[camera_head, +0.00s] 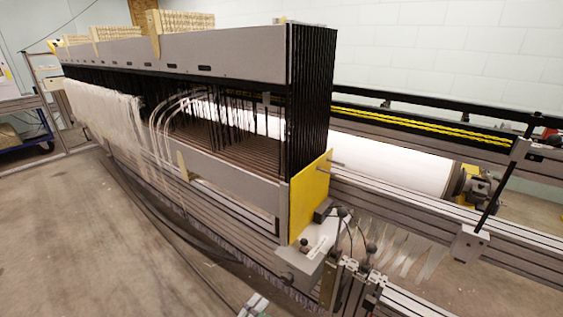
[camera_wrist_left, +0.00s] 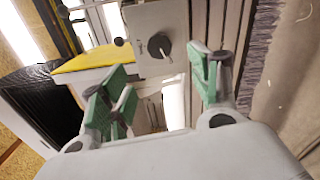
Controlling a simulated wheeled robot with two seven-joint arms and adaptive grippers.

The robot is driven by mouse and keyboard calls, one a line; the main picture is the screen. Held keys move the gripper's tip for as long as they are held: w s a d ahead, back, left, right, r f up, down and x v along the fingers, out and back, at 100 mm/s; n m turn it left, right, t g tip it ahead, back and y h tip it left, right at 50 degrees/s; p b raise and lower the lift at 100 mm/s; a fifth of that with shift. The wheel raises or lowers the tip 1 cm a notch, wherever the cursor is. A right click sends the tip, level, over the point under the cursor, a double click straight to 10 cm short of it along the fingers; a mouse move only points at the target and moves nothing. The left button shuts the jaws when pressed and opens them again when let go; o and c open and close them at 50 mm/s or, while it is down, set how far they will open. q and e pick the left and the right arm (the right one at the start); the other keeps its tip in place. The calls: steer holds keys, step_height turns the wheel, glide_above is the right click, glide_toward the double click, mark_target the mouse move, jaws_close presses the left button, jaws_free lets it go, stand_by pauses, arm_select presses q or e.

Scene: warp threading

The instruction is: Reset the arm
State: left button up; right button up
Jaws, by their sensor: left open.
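My left gripper (camera_wrist_left: 164,82) is open and empty in the left wrist view, its two green-padded fingers spread apart. Between and beyond the fingers is the end of the loom, with a grey plate carrying a black knob (camera_wrist_left: 159,46) and a yellow panel (camera_wrist_left: 92,61). In the head view only a small grey piece shows at the bottom edge, and I cannot tell which part of me it is. My right gripper is in neither view.
The loom frame (camera_head: 180,55) fills the middle, with white warp threads (camera_head: 105,105) hanging at its left. Its yellow end panel (camera_head: 309,197) stands above a knobbed block (camera_head: 303,262). A white roller (camera_head: 390,160) and rails lie behind. Concrete floor (camera_head: 60,240) is open at the left.

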arm_select(q)
steer(key=s+d+f+m+g+y, duration=0.1)
steer(key=s+f+m+g, duration=0.25)
steer(key=m, duration=0.35)
steer(key=s+d+f+m+g, duration=0.2)
steer(key=f+m+g, duration=0.2)
steer(key=f+m, duration=0.15)
steer(key=w+a+r+m+y, duration=0.2)
steer(key=a+r+m+y, duration=0.35)
steer(key=a+r, duration=0.35)
steer(key=s+f+n+g+p, duration=0.1)
steer(key=s+f+n+g, duration=0.1)
steer(key=s+f, duration=0.3)
steer(key=s+a+n, duration=0.1)
steer(key=s, duration=0.3)
steer(key=shift+s+f+y, duration=0.35)
steer(key=shift+s, duration=0.05)
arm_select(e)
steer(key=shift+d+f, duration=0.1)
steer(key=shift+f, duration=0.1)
arm_select(q)
steer(key=shift+f+p, duration=0.2)
steer(key=shift+p, duration=0.6)
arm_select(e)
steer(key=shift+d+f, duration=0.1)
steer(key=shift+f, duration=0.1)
